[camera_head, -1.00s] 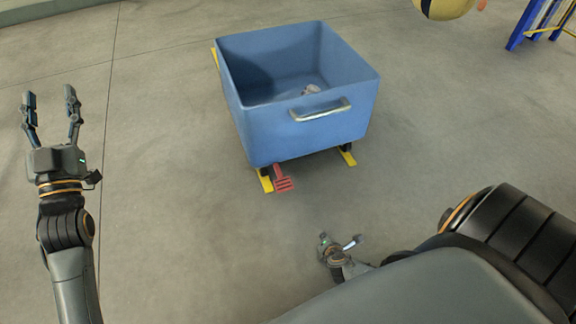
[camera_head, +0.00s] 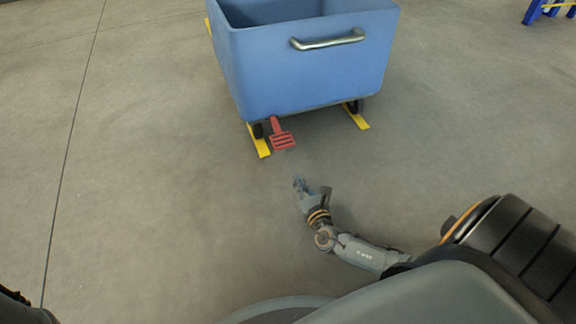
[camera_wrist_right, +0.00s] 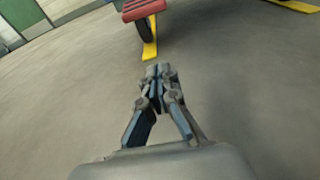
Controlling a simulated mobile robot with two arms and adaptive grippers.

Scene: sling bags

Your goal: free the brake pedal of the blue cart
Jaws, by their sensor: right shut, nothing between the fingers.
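The blue cart (camera_head: 305,75) stands at the top of the head view, with a metal handle (camera_head: 328,40) on its near face. Its red brake pedal (camera_head: 282,138) sticks out low under the near left corner, with a slotted foot plate. The pedal (camera_wrist_right: 145,8) also shows at the top of the right wrist view, beside a wheel. My right gripper (camera_head: 298,183) is low over the floor, below and slightly right of the pedal and apart from it. Its fingers (camera_wrist_right: 160,72) are shut and empty. My left gripper is out of view.
Yellow strips lie on the floor by the cart's wheels, one at left (camera_head: 258,140) and one at right (camera_head: 356,116). A blue frame (camera_head: 540,10) stands at the far top right. The concrete floor between the right gripper and the cart is clear.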

